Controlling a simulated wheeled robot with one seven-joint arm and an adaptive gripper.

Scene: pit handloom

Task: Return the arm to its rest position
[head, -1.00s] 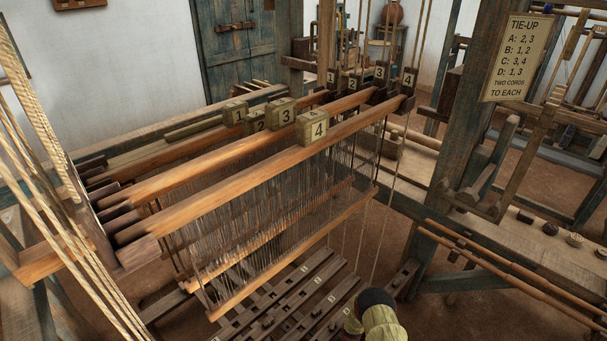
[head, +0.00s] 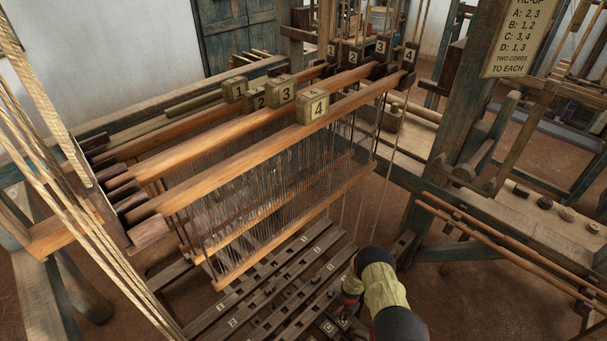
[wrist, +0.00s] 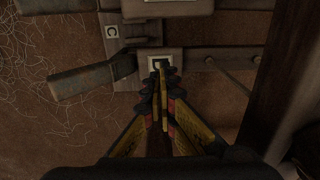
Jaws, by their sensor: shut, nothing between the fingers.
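My gripper (wrist: 161,72) is shut and empty in the wrist view, its yellow and black fingers pressed together. The fingertips show over a pale square label (wrist: 152,57) on a wooden bar. I cannot tell whether they touch it. In the head view my gripper (head: 349,291) is low in the picture, partly hidden beside my arm (head: 384,287), among the dark wooden treadles (head: 265,318). The arm reaches down in front of the loom's shafts.
The numbered shafts (head: 240,148) hang left of my arm, with heddles below. Thin cords (head: 385,185) hang close by. A loom post (head: 466,110) bears the tie-up sign (head: 523,40). Two wooden rods (head: 500,240) run at the right. A C-marked piece (wrist: 112,32) is near the fingers.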

